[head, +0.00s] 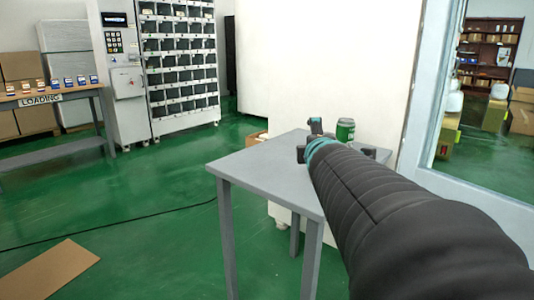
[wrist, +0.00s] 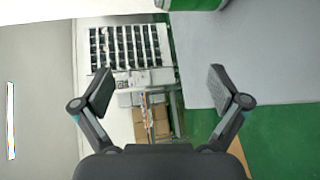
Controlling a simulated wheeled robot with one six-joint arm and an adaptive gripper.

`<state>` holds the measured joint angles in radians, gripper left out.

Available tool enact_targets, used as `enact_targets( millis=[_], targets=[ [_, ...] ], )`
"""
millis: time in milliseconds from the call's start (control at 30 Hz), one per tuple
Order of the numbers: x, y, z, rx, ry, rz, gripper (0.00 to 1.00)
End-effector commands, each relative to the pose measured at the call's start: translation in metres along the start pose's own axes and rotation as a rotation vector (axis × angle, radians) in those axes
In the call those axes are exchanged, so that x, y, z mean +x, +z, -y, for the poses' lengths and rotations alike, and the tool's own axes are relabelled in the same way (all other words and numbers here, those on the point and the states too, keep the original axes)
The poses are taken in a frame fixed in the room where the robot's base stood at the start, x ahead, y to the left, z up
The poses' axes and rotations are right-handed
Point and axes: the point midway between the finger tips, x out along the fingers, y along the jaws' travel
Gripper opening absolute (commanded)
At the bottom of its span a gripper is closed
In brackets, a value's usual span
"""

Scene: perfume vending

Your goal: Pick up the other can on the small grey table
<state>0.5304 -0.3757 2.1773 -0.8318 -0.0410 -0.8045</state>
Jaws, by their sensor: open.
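The small grey table (head: 255,168) stands in front of a white wall panel, and its grey top also shows in the wrist view (wrist: 265,60). One green can (head: 345,129) with a pale top stands on it, its lower part hidden behind my arm. In the wrist view the green can (wrist: 193,4) is cut off by the top edge. My gripper (head: 312,138) is over the table, to the left of the can in the head view. In the wrist view my gripper (wrist: 162,88) has its fingers wide apart with nothing between them.
A vending cabinet (head: 180,62) with a keypad panel stands at the back left. A loading table (head: 50,100) with several small boxes is at the far left. A cardboard sheet (head: 48,272) and a dark cable lie on the green floor. A window frame (head: 432,90) is at the right.

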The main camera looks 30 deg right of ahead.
Motion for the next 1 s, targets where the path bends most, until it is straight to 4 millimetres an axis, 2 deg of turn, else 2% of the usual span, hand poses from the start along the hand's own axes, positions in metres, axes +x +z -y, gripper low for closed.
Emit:
enact_targets(
  millis=[33,100,200,267,400,500,600,733,867,1000],
  targets=[
    [0.014,0.018,-0.013,-0.152,0.046,-0.003,0.97],
    [0.029,0.034,-0.028,-0.393,0.109,-0.031,0.97],
    [0.046,0.055,-0.036,-0.731,0.176,-0.088,0.97],
    [0.053,0.068,-0.033,-0.921,0.205,-0.134,0.97],
    [0.058,0.095,-0.013,-1.279,0.257,-0.259,0.97],
    [0.055,0.11,0.006,-1.447,0.285,-0.346,0.97],
    [0.051,0.121,0.019,-1.546,0.304,-0.407,0.97],
    [0.051,0.123,0.027,-1.599,0.32,-0.447,0.97],
    [0.067,0.114,0.029,-1.605,0.324,-0.454,0.97],
    [0.09,0.101,0.032,-1.604,0.324,-0.454,0.97]
  ],
)
